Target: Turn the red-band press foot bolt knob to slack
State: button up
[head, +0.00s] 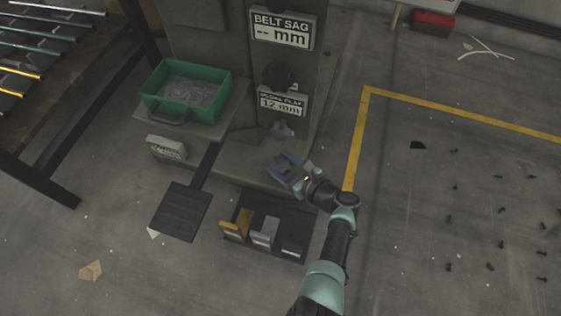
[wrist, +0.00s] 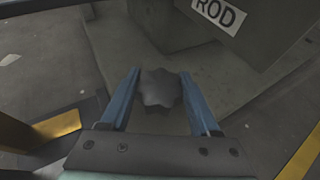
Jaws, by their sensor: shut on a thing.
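The press (head: 213,40) is a grey-green machine with a plate reading "BELT SAG -- mm" (head: 281,28) and a lower plate reading 12 mm. No red band shows on it. My gripper (head: 283,163) is low at the front right of the press base (head: 235,155), its blue fingers around a grey knob. In the wrist view, the lobed grey knob (wrist: 160,88) sits between the two fingertips (wrist: 160,86), and the gripper is shut on it. Any marks on the held knob are not readable.
A green bin (head: 155,78) of small metal parts stands on the press at left. A black pedal (head: 181,210) and a dark tray with yellow, grey and black blocks (head: 264,235) are in front. Scattered bolts lie on the floor at right, past a yellow line (head: 358,130).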

jog(key=o, duration=1.4)
jog(key=shift+c, duration=0.2)
jog(key=shift+s+d+r, duration=0.1)
jog(key=shift+s+d+r+p, duration=0.2)
jog(key=shift+p, duration=0.25)
jog(key=p+v, duration=0.7)
jog(key=v, duration=0.5)
jog(key=shift+f, duration=0.15)
